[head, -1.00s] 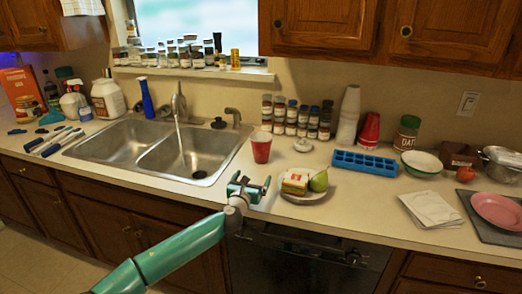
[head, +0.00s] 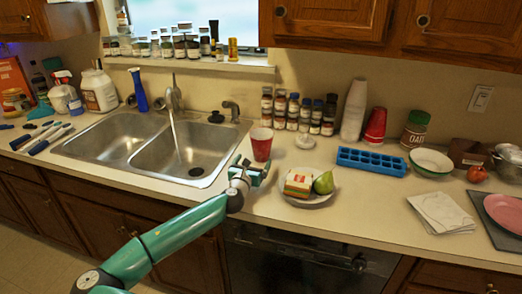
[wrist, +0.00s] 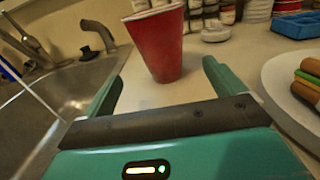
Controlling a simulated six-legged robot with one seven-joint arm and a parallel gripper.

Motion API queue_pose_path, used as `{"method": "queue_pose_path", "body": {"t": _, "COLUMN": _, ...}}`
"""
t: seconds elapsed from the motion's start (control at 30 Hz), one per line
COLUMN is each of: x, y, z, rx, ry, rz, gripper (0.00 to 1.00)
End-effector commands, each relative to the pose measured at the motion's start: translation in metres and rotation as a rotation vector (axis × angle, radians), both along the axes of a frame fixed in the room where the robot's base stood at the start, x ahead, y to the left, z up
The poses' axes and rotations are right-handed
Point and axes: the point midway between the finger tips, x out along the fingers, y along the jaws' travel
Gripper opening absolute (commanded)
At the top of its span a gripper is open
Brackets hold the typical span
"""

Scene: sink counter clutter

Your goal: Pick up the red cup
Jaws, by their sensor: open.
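A red cup (head: 261,144) with a white inside stands upright on the counter just right of the sink. It also shows in the wrist view (wrist: 158,45), beyond the fingers and roughly centred between them. My gripper (head: 253,171) is open and empty, low over the counter on the near side of the cup. In the wrist view my gripper (wrist: 160,85) has a finger on each side, with a gap of bare counter before the cup. A second red cup stack (head: 375,126) stands upside down farther right, near the wall.
The double sink (head: 160,150) with running water is to the left. A plate (head: 325,196) with a sandwich and a pear is close on the right. Spice jars (head: 292,110) stand behind the cup. A blue ice tray (head: 371,161) lies farther right.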

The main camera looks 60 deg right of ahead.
Motion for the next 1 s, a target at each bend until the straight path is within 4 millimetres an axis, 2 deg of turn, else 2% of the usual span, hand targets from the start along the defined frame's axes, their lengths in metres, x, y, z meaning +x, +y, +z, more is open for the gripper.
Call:
{"method": "queue_pose_path", "body": {"t": 0.03, "x": 0.0, "y": -0.012, "z": 0.0, "rx": 0.0, "ry": -0.001, "rz": -0.003, "gripper": 0.95}}
{"method": "queue_pose_path", "body": {"t": 0.2, "x": 0.006, "y": -0.041, "z": 0.0, "rx": 0.0, "ry": -0.001, "rz": -0.002, "gripper": 0.95}}
{"method": "queue_pose_path", "body": {"t": 0.47, "x": 0.01, "y": -0.064, "z": 0.0, "rx": -0.001, "ry": -0.002, "rz": -0.002, "gripper": 0.95}}
{"method": "queue_pose_path", "body": {"t": 0.7, "x": 0.016, "y": -0.101, "z": -0.003, "rx": 0.0, "ry": -0.001, "rz": -0.002, "gripper": 0.95}}
{"method": "queue_pose_path", "body": {"t": 0.8, "x": 0.018, "y": -0.109, "z": -0.003, "rx": 0.0, "ry": -0.001, "rz": -0.001, "gripper": 0.95}}
{"method": "queue_pose_path", "body": {"t": 1.0, "x": 0.018, "y": -0.11, "z": -0.003, "rx": 0.0, "ry": -0.001, "rz": -0.001, "gripper": 0.95}}
